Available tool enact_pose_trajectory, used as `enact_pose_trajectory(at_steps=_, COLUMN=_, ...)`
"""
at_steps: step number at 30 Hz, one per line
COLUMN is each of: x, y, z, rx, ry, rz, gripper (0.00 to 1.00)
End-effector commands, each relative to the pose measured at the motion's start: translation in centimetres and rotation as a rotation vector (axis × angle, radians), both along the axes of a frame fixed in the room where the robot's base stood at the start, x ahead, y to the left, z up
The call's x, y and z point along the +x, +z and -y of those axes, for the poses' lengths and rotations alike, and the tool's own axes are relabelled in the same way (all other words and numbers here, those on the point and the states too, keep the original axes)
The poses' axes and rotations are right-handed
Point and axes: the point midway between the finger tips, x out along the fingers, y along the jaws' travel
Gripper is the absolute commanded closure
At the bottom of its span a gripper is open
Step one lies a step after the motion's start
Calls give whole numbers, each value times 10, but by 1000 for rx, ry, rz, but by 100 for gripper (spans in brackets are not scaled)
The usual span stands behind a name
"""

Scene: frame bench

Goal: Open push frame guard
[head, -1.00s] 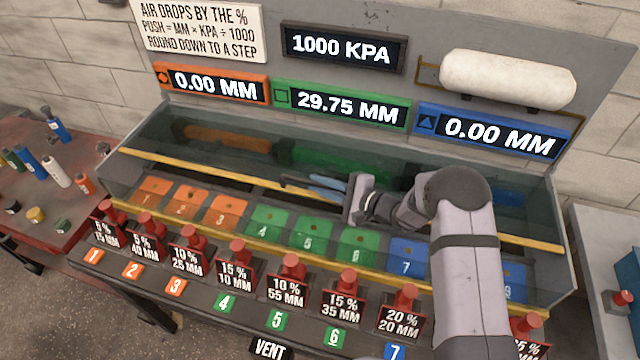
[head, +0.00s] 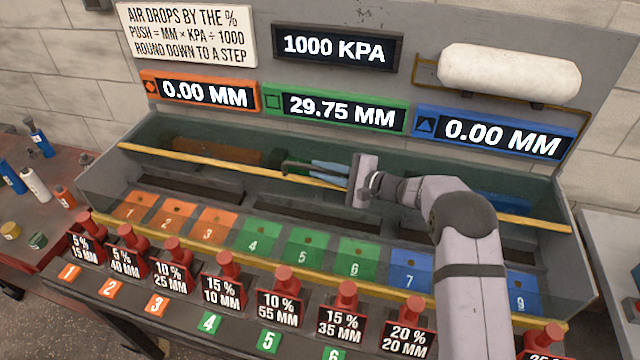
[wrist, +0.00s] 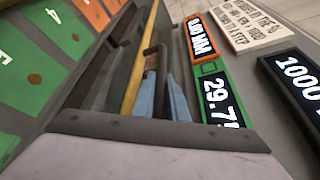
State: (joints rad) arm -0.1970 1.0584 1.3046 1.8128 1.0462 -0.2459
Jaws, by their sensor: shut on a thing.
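The guard (head: 205,164) is a clear tinted panel with a long yellow edge bar, lying across the back part of the bench's frame. My gripper (head: 318,172) is at the middle of that yellow bar, its blue fingers pointing left. In the wrist view my gripper (wrist: 162,98) is shut on a dark bar-like handle (wrist: 162,62) beside the yellow edge (wrist: 137,75). The wrist housing hides the near part of the grip. The numbered orange, green and blue tiles (head: 305,244) lie in front of the yellow bar, seen clearly.
A second yellow rail (head: 200,249) runs along the front, with red plungers (head: 283,280) and labels before it. Displays (head: 340,108) read 0.00, 29.75 and 0.00 MM, and 1000 KPA. A white tank (head: 508,72) sits at upper right. A red side table (head: 50,195) stands left.

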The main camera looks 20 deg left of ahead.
Motion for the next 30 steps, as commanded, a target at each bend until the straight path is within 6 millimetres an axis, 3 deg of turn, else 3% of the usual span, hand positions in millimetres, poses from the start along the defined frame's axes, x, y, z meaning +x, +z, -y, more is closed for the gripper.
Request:
enact_pose_trajectory(at_steps=9, x=3, y=0, z=1, rx=-4, ry=-6, rz=-1, gripper=100)
enact_pose_trajectory(at_steps=10, x=3, y=0, z=1, rx=-4, ry=-6, rz=-1, gripper=83)
enact_pose_trajectory(at_steps=12, x=2, y=0, z=1, rx=-4, ry=-6, rz=-1, gripper=69)
enact_pose_trajectory(at_steps=23, x=1, y=0, z=3, rx=-2, ry=-5, rz=-1, gripper=69)
enact_pose_trajectory(at_steps=30, x=-6, y=4, z=25, rx=-3, ry=-6, rz=0, gripper=69)
